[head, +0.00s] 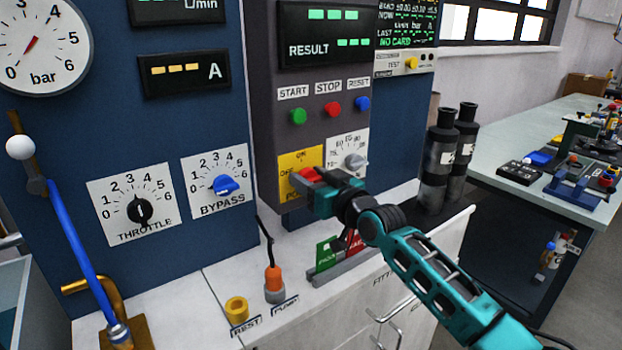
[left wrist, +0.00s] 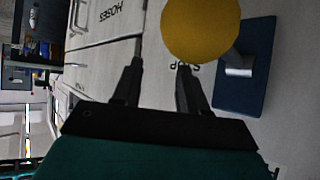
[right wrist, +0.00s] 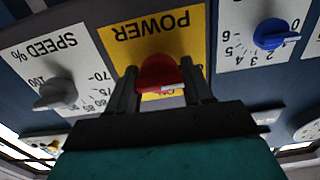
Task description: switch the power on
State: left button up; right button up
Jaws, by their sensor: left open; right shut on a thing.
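The yellow POWER plate (head: 288,162) sits low on the grey panel, with ON and OFF printed on it. It also shows upside down in the right wrist view (right wrist: 118,40). The red power knob (right wrist: 160,73) is between the fingers of my right gripper (right wrist: 162,88), which is shut on it. In the head view my right gripper (head: 318,188) covers the lower part of the plate, and only part of the red knob (head: 312,174) shows. Whether the knob points to ON or OFF I cannot tell. My left gripper (left wrist: 156,75) is open and empty, seen only in its wrist view.
A grey speed dial (head: 354,160) is right of the plate and a blue BYPASS knob (head: 226,185) is left of it. START, STOP and RESET buttons (head: 332,110) sit above. A yellow ball (left wrist: 200,28) on a blue base is close by my left gripper.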

jog(key=shift+r, duration=0.15)
jog(key=m, duration=0.8)
jog(key=shift+w+d+r+m, duration=0.1)
jog(key=shift+d+m, duration=0.05)
jog(key=shift+m, duration=0.25)
jog(key=m+p, duration=0.1)
jog(key=m, duration=0.3)
jog(key=shift+d+m, duration=0.1)
jog(key=shift+m, duration=0.2)
jog(key=shift+w+m+p, duration=0.1)
jog(key=shift+m+p, duration=0.7)
jog(key=shift+m, duration=1.2)
jog(key=shift+d, duration=0.1)
jog(key=shift+m, duration=0.3)
